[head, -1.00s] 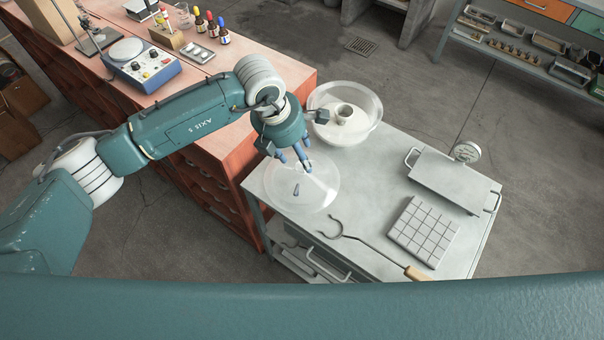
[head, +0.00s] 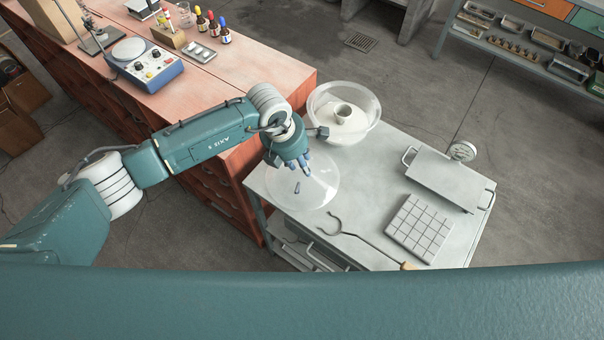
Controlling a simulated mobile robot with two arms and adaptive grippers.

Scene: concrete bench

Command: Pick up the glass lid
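The glass lid (head: 318,191) is a clear, shallow round disc. It lies on the left part of the grey metal cart top (head: 375,178), with a small dark upright piece (head: 297,187) near its middle, which looks like its knob. My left gripper (head: 300,165) reaches in from the left and hangs over the lid's far left part, just behind the dark piece. Its blue fingers look spread with nothing between them, and they appear apart from the knob. My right gripper is not in view.
A glass bowl (head: 372,110) holding a white ring-shaped piece stands behind the lid. A hooked tool (head: 350,235), a gridded tile (head: 419,229) and a handled metal plate with a gauge (head: 447,181) lie to the right. A red drawer bench (head: 215,95) adjoins the cart at left.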

